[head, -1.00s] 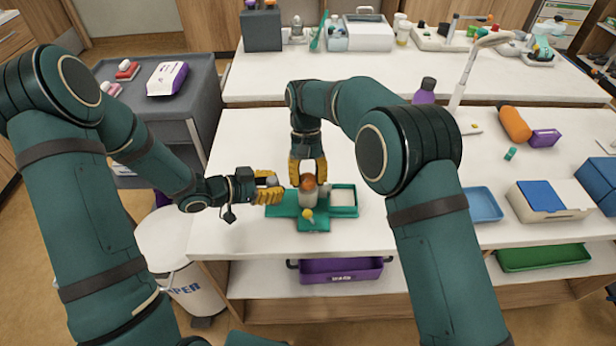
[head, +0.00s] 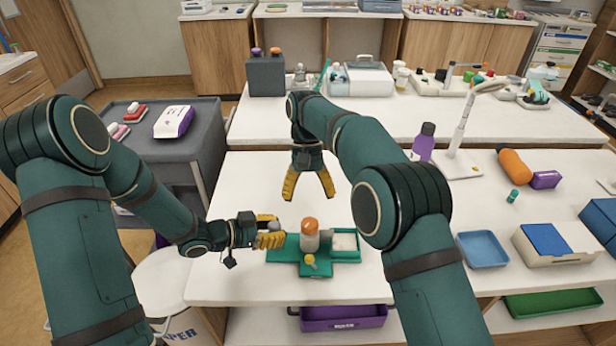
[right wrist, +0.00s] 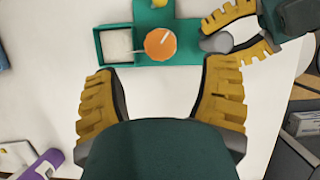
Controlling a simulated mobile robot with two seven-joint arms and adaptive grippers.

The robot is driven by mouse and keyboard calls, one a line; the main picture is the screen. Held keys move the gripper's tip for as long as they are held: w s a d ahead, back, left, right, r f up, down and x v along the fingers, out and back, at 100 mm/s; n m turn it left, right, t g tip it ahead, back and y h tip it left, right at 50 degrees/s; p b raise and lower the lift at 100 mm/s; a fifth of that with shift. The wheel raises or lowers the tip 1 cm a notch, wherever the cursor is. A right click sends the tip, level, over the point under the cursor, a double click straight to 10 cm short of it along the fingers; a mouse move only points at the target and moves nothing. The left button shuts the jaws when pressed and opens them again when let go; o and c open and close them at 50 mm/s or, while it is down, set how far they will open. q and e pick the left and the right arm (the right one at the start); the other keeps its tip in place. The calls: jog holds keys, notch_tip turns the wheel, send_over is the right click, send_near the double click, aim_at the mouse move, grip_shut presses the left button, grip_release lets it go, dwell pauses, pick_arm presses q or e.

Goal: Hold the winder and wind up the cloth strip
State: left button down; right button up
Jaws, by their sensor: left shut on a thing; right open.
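The winder is a green cross-shaped base (head: 285,252) with an upright pale roller capped in orange (head: 310,236) and a yellow knob (head: 310,261) at its front. It also shows in the right wrist view, with the orange cap (right wrist: 160,45) seen from above. My left gripper (head: 272,238) is shut on a grey rounded piece (head: 273,225) at the left end of the base. My right gripper (head: 309,197) is open and empty, behind the roller and apart from it. I cannot make out the cloth strip clearly.
An open tray compartment (head: 344,242) with pale contents forms the right arm of the base. A blue tray (head: 483,249) and a white box with a blue lid (head: 553,245) stand to the right. A purple bottle (head: 424,142) stands behind. The white tabletop (head: 240,195) left of my right gripper is clear.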

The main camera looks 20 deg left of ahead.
jog(key=shift+v, duration=2.15)
jog(key=shift+s, duration=0.1)
jog(key=n+t+h, duration=0.3)
jog(key=n+t, duration=0.3)
jog(key=n, duration=1.3)
send_near(309, 223)
jog(key=x, duration=1)
jog(key=shift+d+f, duration=0.1)
jog(key=c, duration=1.2)
